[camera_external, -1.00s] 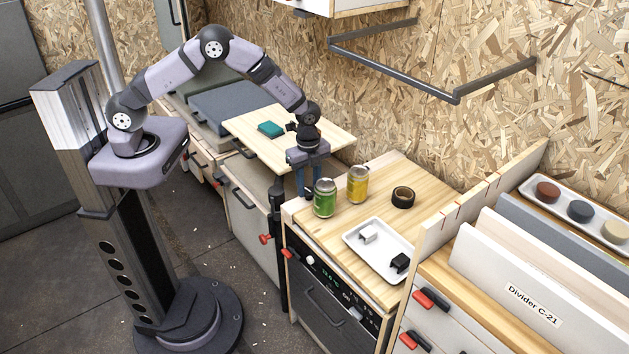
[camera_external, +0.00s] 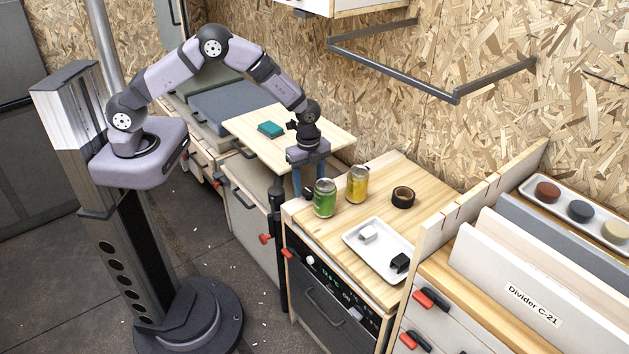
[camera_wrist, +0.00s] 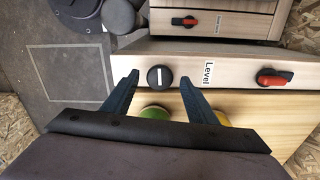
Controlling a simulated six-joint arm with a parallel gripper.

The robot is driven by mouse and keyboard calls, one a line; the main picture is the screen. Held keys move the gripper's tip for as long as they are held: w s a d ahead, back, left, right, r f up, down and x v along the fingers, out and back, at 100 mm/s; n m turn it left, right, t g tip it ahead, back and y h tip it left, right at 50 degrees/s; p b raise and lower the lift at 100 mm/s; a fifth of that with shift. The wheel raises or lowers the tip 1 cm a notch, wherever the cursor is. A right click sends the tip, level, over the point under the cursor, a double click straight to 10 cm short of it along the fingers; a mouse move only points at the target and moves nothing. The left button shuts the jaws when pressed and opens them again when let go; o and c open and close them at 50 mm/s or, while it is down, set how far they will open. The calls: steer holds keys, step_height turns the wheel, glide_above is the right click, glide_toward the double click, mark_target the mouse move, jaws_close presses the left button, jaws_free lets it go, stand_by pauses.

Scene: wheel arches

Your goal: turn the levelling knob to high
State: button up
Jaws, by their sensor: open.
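The levelling knob (camera_wrist: 160,77) is a round black dial with a pale pointer line across it. It sits on a light panel beside the printed word Level (camera_wrist: 208,74). My gripper (camera_wrist: 160,76) is open, with one blue-grey finger on each side of the knob in the wrist view. I see a gap on both sides; I cannot tell how deep the fingertips reach. In the external view my gripper (camera_external: 309,192) points down at the left end of the wooden counter, beside the green can.
A red-handled latch (camera_wrist: 273,77) is on the panel right of the knob.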

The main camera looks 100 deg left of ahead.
mark_target(309, 190)
steer(key=shift+r+b, duration=0.6)
steer(key=shift+r, duration=2.9)
